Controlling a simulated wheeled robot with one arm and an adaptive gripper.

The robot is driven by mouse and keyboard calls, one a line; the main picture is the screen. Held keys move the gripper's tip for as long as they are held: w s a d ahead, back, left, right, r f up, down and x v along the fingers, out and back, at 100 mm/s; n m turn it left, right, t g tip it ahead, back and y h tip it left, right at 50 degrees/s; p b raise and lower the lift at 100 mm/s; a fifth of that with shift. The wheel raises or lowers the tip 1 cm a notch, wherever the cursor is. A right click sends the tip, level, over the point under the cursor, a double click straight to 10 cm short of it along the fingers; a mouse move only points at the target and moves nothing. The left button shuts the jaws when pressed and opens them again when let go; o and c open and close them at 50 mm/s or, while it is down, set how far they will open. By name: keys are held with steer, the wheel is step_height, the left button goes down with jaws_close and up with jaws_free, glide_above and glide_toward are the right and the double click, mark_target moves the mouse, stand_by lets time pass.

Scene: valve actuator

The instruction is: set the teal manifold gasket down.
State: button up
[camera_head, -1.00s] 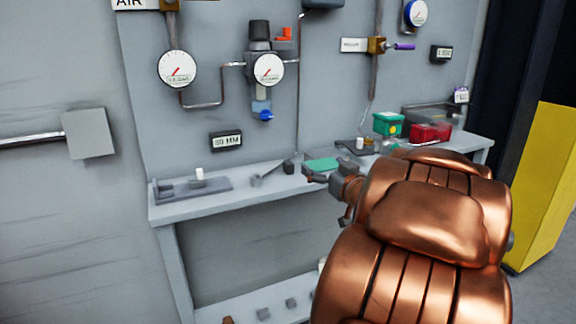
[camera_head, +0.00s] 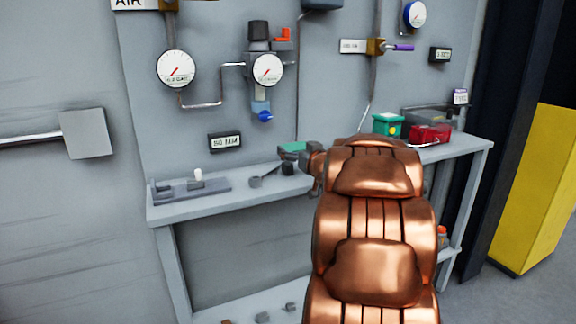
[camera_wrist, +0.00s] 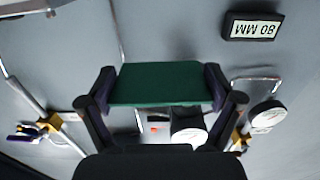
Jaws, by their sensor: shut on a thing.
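The teal manifold gasket (camera_head: 293,148) is a flat, rectangular piece held in my gripper (camera_head: 299,155). In the wrist view the gasket (camera_wrist: 160,84) spans the space between the two fingers of my gripper (camera_wrist: 160,88), one finger at each short end. In the head view it is over the rear part of the grey workbench (camera_head: 200,208), near the back wall. I cannot tell exactly how high it is above the bench top. My copper-coloured arm hides part of the bench.
A grey fixture with a white peg (camera_head: 197,177) stands on the bench's left. A dark cylinder (camera_head: 288,168) and a small grey part are near my gripper. A green box (camera_head: 388,124) and a red box (camera_head: 430,134) stand at the right. Gauges (camera_head: 268,70) and pipes line the wall.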

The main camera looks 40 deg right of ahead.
mark_target(289, 164)
steer(key=x, duration=0.4)
steer(key=shift+w+d, duration=0.1)
steer(key=shift+w, duration=0.3)
steer(key=shift+f+b, duration=0.9)
steer(key=shift+f, duration=2)
steer(key=shift+w+d+f, duration=0.1)
steer(key=shift+f, duration=0.25)
steer(key=shift+w+d+p, duration=0.1)
steer(key=shift+w+p, duration=0.15)
steer(key=shift+p, duration=0.15)
steer(key=shift+f, duration=0.25)
steer(key=o, duration=0.7)
steer(key=shift+o, duration=0.2)
steer(key=shift+f+b, duration=0.1)
steer(key=shift+b, duration=0.55)
steer(key=shift+p+v, duration=0.5)
steer(key=shift+v, duration=3.4)
